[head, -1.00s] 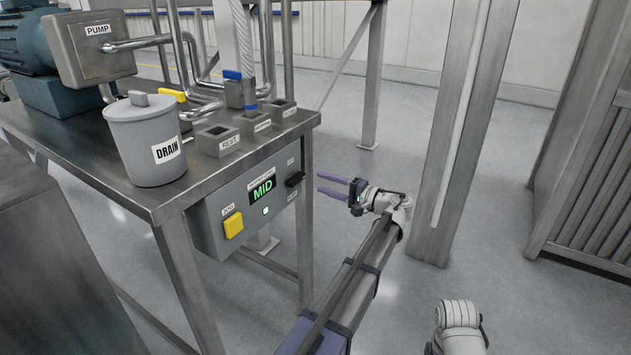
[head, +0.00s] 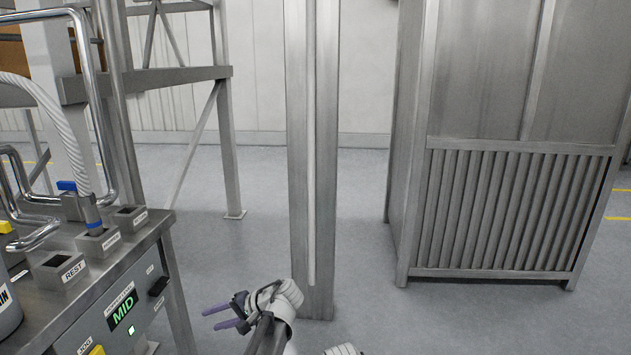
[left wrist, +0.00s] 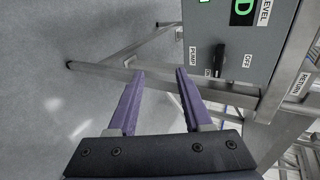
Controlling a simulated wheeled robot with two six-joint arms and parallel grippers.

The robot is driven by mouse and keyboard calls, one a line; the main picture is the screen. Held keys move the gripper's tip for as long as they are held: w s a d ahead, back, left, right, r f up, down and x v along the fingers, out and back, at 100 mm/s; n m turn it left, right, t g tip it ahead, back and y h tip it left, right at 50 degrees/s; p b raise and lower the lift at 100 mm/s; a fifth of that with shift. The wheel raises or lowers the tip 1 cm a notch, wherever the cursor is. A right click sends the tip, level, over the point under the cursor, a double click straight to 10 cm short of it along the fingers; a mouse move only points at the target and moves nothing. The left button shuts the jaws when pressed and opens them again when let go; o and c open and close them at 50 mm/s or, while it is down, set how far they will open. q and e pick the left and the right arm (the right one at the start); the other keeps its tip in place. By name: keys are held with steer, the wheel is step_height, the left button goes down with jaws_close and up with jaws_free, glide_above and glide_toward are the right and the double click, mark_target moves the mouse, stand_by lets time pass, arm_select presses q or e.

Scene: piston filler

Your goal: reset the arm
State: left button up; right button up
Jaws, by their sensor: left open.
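My left gripper (head: 222,317) is open and empty, with purple fingers, at the bottom middle of the head view. It is in the air to the right of the steel bench's control panel (head: 144,296) and apart from it. In the left wrist view the two parallel fingers (left wrist: 155,85) show nothing between them but bench frame and floor beyond. The panel, with its black switch (left wrist: 219,60), is ahead of them at the upper right. A white rounded part of my other arm (head: 342,349) shows at the bottom edge; the right gripper is not seen.
The bench (head: 62,320) holds square sockets, one labelled REST (head: 64,270), and a hose (head: 50,105). The panel display (head: 122,307) reads MID. A steel column (head: 312,150) stands just beyond my left gripper. A louvred cabinet (head: 500,205) is at the right. Floor between them is clear.

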arm_select(q)
steer(key=s+d+r+m+g+h+p, duration=0.1)
steer(key=s+d+h+p, duration=0.9)
steer(key=s+d, duration=1.1)
steer(key=shift+r+m+g+h, duration=0.3)
steer(key=shift+r+m+g, duration=0.1)
steer(key=shift+r+m, duration=0.1)
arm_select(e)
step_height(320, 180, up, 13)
